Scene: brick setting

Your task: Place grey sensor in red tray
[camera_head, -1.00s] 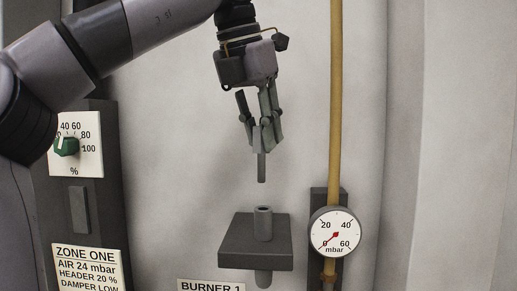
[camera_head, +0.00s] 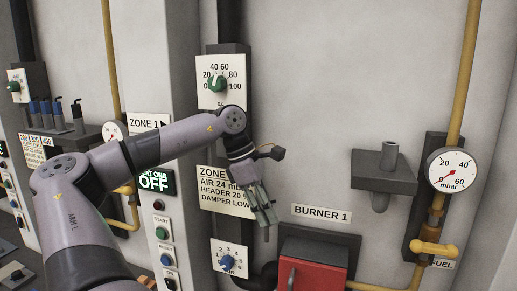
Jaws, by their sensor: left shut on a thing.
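My left gripper (camera_head: 262,212) is in the middle of the view, pointing down, shut on a thin grey rod, the grey sensor (camera_head: 266,234). The rod's lower end sticks out below the fingertips; its upper part is hidden between the fingers. The gripper is in front of the wall, left of the BURNER 1 label and above and left of a red box front. I cannot make out a red tray in this view. My right gripper is not in view.
A dark grey block with an upright tube (camera_head: 388,156) juts from the wall at right, beside a round gauge (camera_head: 452,170) and yellow pipe (camera_head: 466,75). A red box front with a handle (camera_head: 318,276) is low centre. Panels with knobs and buttons (camera_head: 165,250) are at left.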

